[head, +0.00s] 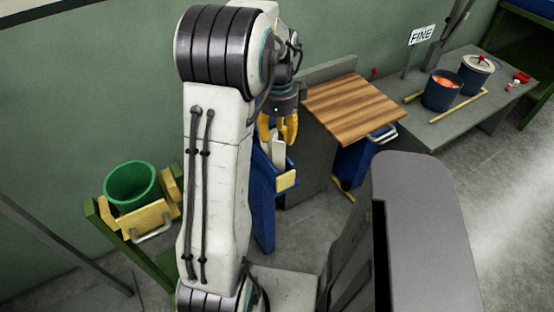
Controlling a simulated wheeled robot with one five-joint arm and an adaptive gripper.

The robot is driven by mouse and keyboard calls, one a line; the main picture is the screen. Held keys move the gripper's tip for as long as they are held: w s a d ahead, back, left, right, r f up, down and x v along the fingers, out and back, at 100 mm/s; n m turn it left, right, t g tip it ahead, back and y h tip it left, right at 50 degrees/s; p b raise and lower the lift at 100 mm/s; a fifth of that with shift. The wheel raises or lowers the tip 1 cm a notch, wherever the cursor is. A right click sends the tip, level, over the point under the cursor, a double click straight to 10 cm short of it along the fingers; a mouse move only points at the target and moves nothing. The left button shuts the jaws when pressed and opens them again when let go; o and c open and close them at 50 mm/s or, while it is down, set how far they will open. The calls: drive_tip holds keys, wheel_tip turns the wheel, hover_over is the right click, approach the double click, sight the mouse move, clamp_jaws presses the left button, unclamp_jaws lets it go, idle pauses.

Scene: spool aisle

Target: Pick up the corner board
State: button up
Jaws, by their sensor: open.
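My gripper (278,128) is at the upper middle of the head view, its yellow fingers pointing down and apart. A pale upright piece (279,150), which looks like the corner board, stands just below and between the fingers. Its lower part is hidden by a blue holder (262,200) with a yellow block on its front. I cannot tell whether the fingers touch the piece. My arm hides the area to the left of the holder.
A grey cabinet with a wooden top (352,104) stands right of the gripper. A grey bench (470,105) behind it bears two dark blue pots (442,92). A green bucket (131,184) sits on a green stand at left. Grey floor shows between them.

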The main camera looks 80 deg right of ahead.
sight(278, 151)
drive_tip(key=shift+m, duration=0.9)
drive_tip(key=shift+d+f+p, duration=0.1)
drive_tip(key=shift+f+p, duration=0.2)
drive_tip(key=shift+f, duration=3.35)
clamp_jaws()
